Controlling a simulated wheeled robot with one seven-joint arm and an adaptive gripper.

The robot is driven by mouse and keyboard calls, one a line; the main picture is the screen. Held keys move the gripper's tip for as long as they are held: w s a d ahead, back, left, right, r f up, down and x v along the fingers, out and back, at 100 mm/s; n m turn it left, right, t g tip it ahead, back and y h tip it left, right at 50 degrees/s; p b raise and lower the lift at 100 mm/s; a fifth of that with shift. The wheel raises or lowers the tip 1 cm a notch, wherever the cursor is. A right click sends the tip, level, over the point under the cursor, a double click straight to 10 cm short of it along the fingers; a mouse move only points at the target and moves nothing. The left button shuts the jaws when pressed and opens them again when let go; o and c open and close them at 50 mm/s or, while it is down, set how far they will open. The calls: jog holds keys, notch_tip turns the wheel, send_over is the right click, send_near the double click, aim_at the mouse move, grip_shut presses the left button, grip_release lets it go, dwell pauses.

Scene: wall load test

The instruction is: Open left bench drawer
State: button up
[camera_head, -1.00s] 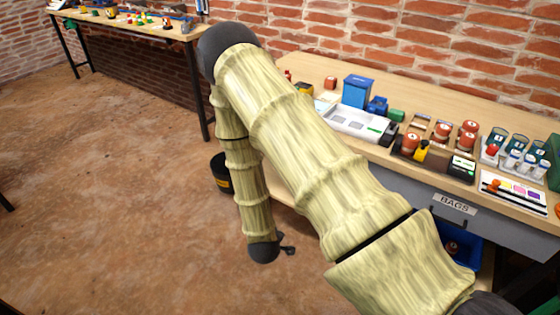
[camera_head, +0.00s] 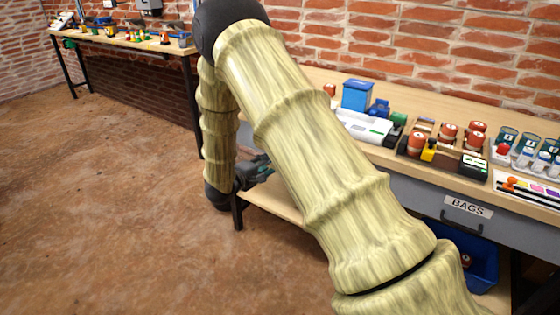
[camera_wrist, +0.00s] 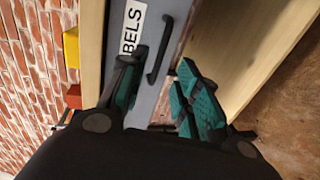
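The left bench drawer shows in the wrist view as a grey front (camera_wrist: 179,22) with a white label ending in "BELS" (camera_wrist: 132,27). Its black bar handle (camera_wrist: 159,50) lies ahead of my gripper (camera_wrist: 161,62), roughly between the two fingertips. The teal-padded fingers are spread apart and nothing is held. I cannot tell whether a finger touches the handle or drawer front. In the head view my gripper (camera_head: 256,171) is partly hidden at the bench's left end, and my arm covers the left drawer.
The bench top (camera_head: 470,100) carries a blue box (camera_head: 357,94), a white device (camera_head: 362,128) and several cups and jars. A grey "BAGS" drawer (camera_head: 440,200) is at the right, above a blue bin (camera_head: 484,262). A lower shelf (camera_head: 270,199) lies below. The floor at left is clear.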

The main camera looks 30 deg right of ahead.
jog(key=b+x, duration=0.1)
jog(key=x, duration=0.8)
jog(key=shift+d+f, duration=0.1)
grip_shut()
